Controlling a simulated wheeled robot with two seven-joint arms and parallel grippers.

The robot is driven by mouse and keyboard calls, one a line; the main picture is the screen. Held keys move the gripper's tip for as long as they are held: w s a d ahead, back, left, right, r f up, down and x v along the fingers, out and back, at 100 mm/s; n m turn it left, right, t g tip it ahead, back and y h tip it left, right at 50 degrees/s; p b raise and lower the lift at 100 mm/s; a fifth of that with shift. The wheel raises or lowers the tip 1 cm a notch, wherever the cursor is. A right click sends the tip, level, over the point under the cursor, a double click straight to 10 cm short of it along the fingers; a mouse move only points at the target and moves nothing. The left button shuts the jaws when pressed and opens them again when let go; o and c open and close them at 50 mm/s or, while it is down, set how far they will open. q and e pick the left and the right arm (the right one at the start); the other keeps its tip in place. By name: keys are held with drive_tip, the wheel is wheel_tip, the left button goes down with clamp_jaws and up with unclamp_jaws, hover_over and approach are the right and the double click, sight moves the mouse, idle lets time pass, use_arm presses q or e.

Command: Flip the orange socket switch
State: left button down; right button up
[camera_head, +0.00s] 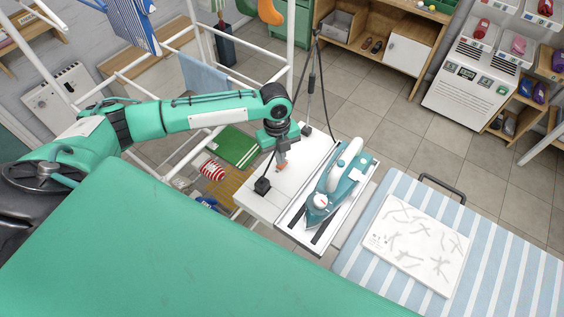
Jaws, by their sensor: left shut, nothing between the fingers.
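My left gripper (282,160) reaches in from the left, shut and empty, pointing down over the white board (258,206). A small orange patch (281,169), apparently the socket switch, shows right at its fingertips. I cannot tell whether they touch, or which way the switch is set. A black plug (262,186) with a cable stands on the board just left of and below the fingertips. A second dark plug-like piece (306,130) sits at the board's far end. My right gripper is not in view.
A teal and white iron (338,185) rests on its stand close to the right of my gripper. A striped ironing board (358,262) with a white panel (418,244) lies further right. A black cable hangs from a pole (312,75) behind. White rack bars stand behind my left arm.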

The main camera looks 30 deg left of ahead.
use_arm(q)
drive_tip(key=shift+f, duration=0.35)
drive_tip(key=shift+s+f+b, duration=0.1)
drive_tip(key=shift+f+b, duration=0.25)
drive_tip(key=shift+f, duration=0.15)
idle(0.3)
drive_tip(key=shift+r+p, duration=0.85)
drive_tip(key=shift+p, duration=0.1)
wheel_tip(320, 180, up, 6)
drive_tip(key=p, duration=0.5)
drive_tip(key=shift+f, duration=0.25)
drive_tip(key=shift+f, duration=0.1)
